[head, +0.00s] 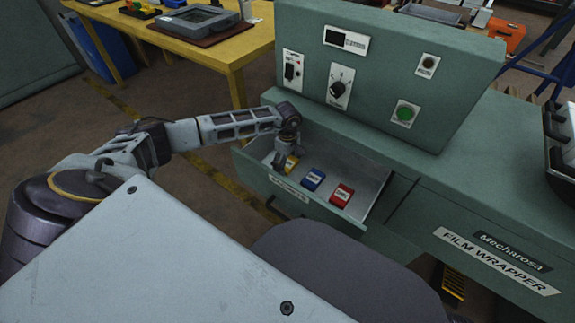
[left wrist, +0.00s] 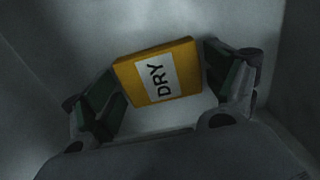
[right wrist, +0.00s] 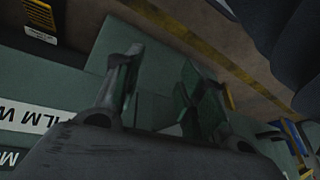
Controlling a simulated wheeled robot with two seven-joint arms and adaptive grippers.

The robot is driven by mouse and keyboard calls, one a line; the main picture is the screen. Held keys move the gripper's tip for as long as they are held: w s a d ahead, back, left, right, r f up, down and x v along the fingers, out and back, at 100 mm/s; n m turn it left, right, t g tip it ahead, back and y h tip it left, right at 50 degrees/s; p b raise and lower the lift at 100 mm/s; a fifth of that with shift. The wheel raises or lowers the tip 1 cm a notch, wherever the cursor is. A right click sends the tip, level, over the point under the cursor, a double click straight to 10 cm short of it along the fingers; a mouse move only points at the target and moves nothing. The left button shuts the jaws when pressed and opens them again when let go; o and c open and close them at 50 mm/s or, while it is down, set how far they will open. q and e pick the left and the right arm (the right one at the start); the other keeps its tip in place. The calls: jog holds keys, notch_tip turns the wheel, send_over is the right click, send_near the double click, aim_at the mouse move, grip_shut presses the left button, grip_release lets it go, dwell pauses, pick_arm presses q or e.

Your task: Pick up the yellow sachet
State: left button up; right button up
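The yellow sachet (head: 292,163), labelled "DRY" in the left wrist view (left wrist: 157,72), lies in the open drawer at its left end. My left gripper (head: 285,160) reaches down into the drawer at the sachet and hides part of it in the head view. In the left wrist view its fingers (left wrist: 161,76) are open, one on each side of the sachet. The left finger looks very close to it; I cannot tell if they touch. My right gripper (right wrist: 162,75) is open and empty in the right wrist view, and out of the head view.
The green control panel (head: 385,70) rises behind. A yellow table (head: 235,50) stands at the back left.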

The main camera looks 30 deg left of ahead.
pick_arm(q)
jog(key=c, duration=0.5)
jog(key=shift+o, duration=0.2)
jog(key=shift+r, duration=0.15)
jog(key=shift+r, duration=0.4)
notch_tip(320, 180, up, 8)
jog(key=p, duration=0.2)
jog(key=shift+p, duration=0.3)
pick_arm(e)
notch_tip(320, 180, up, 5)
jog(key=d, duration=0.1)
pick_arm(q)
notch_tip(320, 180, up, 18)
jog(key=p, duration=0.4)
send_over(288, 163)
jog(key=shift+a+r, duration=0.1)
jog(key=shift+r, duration=0.4)
pick_arm(e)
notch_tip(288, 163, down, 7)
jog(key=s+d+g+h, duration=0.1)
jog(key=g, duration=0.1)
jog(key=shift+s+d, duration=0.2)
jog(key=shift+d, duration=0.05)
jog(key=shift+w+r, duration=0.25)
